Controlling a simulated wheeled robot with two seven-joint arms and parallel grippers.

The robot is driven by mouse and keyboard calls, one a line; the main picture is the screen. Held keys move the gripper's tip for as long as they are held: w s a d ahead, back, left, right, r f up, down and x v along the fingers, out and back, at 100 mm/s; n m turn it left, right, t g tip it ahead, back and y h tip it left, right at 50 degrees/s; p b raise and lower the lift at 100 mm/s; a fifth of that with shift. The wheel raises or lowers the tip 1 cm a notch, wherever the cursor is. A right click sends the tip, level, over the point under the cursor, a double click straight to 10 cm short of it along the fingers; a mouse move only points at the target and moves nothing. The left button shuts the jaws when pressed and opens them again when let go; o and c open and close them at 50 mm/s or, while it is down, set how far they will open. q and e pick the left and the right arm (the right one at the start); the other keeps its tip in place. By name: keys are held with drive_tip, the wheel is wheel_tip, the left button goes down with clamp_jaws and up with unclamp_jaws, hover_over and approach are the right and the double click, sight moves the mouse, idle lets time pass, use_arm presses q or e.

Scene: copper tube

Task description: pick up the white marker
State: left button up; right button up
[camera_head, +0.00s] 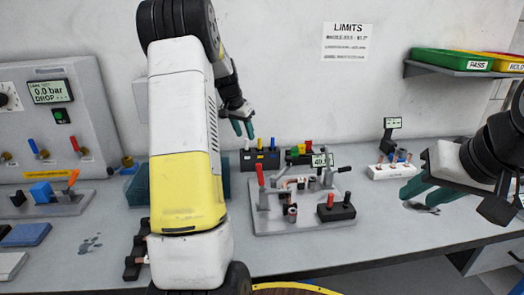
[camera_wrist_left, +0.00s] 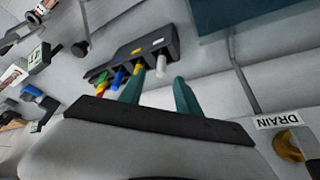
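The white marker (camera_wrist_left: 160,67) stands in a dark marker holder (camera_wrist_left: 151,43) in the left wrist view, at one end of a row of coloured markers. My left gripper (camera_wrist_left: 160,78) is open, with the white marker's tip showing between its two teal fingers. I cannot tell how far the fingers are from it. In the head view my left gripper (camera_head: 243,128) is just above the left end of the holder (camera_head: 260,160), where I cannot make out the white marker clearly. My right gripper (camera_head: 428,190) looks open and empty above the right side of the bench.
A grey fixture plate (camera_head: 285,222) with copper tubes, a red-handled clamp and a small display lies mid-bench. A white block (camera_head: 393,171) with copper fittings stands right. A pressure panel (camera_head: 60,115) stands left. Green and yellow trays (camera_head: 450,61) sit on a wall shelf.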

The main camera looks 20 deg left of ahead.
sight(246, 139)
use_arm(q)
drive_tip(key=x, duration=0.4)
drive_tip(key=shift+s+f, duration=0.1)
drive_tip(key=shift+c, duration=0.4)
clamp_jaws()
